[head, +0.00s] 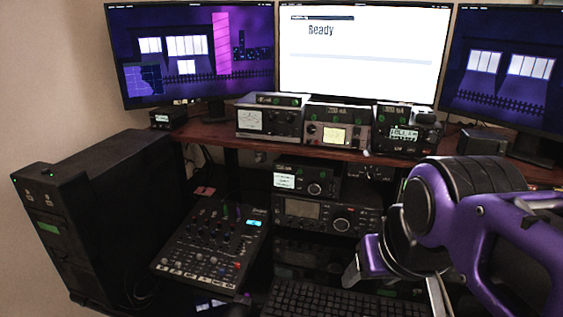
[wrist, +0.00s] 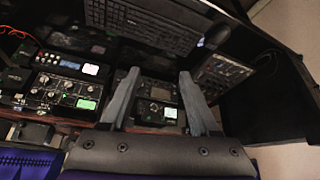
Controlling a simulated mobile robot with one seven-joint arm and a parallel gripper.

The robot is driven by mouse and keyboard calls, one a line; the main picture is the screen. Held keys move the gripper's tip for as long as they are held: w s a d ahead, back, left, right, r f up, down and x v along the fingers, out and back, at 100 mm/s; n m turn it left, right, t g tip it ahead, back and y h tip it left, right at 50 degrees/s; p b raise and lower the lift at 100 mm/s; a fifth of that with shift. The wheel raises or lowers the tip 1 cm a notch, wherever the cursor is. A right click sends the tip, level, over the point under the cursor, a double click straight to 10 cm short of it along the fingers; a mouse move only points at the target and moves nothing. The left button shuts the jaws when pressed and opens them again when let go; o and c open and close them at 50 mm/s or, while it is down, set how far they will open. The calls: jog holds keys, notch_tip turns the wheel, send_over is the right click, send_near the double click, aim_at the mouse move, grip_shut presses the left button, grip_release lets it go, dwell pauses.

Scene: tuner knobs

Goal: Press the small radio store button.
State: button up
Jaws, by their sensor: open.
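A small black radio (head: 305,180) with a lit white display and a round knob sits on top of a larger radio (head: 325,213), under the shelf. Its store button is too small to pick out. My gripper (head: 400,283) is open and empty at the lower right in the head view, in front of the equipment and right of the small radio. In the wrist view my gripper (wrist: 159,75) has its two grey fingers spread apart, with dark radio gear showing between them. I cannot tell if a finger touches anything; none appears to.
A mixer (head: 212,240) lies left of the radios, and a keyboard (head: 320,300) lies in front. Several metered units, including a grey one (head: 268,120), stand on the wooden shelf (head: 215,132) below three monitors. A black computer tower (head: 90,215) stands at left.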

grip_shut()
dwell(1.4)
